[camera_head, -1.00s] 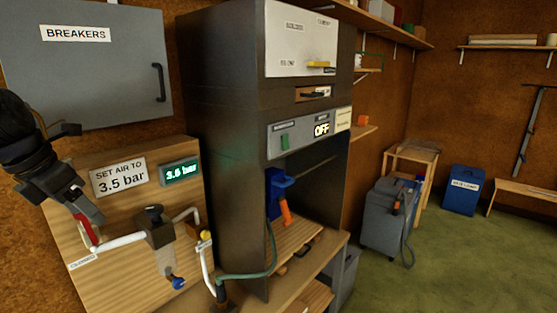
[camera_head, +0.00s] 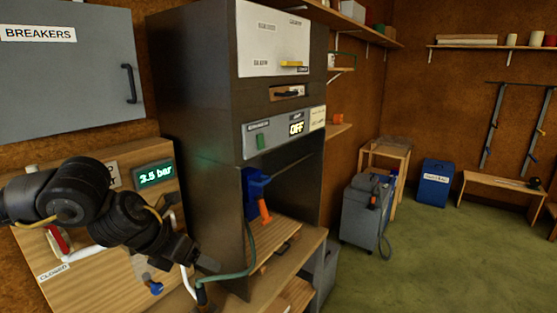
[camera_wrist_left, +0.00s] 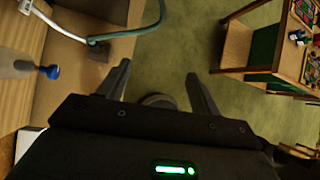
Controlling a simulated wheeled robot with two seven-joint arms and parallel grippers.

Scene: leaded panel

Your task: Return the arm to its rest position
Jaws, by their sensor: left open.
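My left arm comes in from the left in the head view, and its dark gripper (camera_head: 198,262) hangs in front of the wooden air panel (camera_head: 90,278). In the left wrist view the same gripper (camera_wrist_left: 163,85) has its two fingers spread with nothing between them; the green floor shows beyond. The arm hides most of the air-setting sign and part of the white pipe. The gauge (camera_head: 154,175) beside it reads 3.5 bar. The red-handled valve (camera_head: 59,240) shows just behind the arm. My right gripper is not in view.
A dark cabinet (camera_head: 195,120) stands right of the arm, with an orange-handled tool (camera_head: 264,210) in its bay. A green hose (camera_head: 240,272) runs near the gripper. A breaker box (camera_head: 70,95) hangs above. Open green floor (camera_head: 400,270) lies right. The wrist view shows a wooden table (camera_wrist_left: 285,50).

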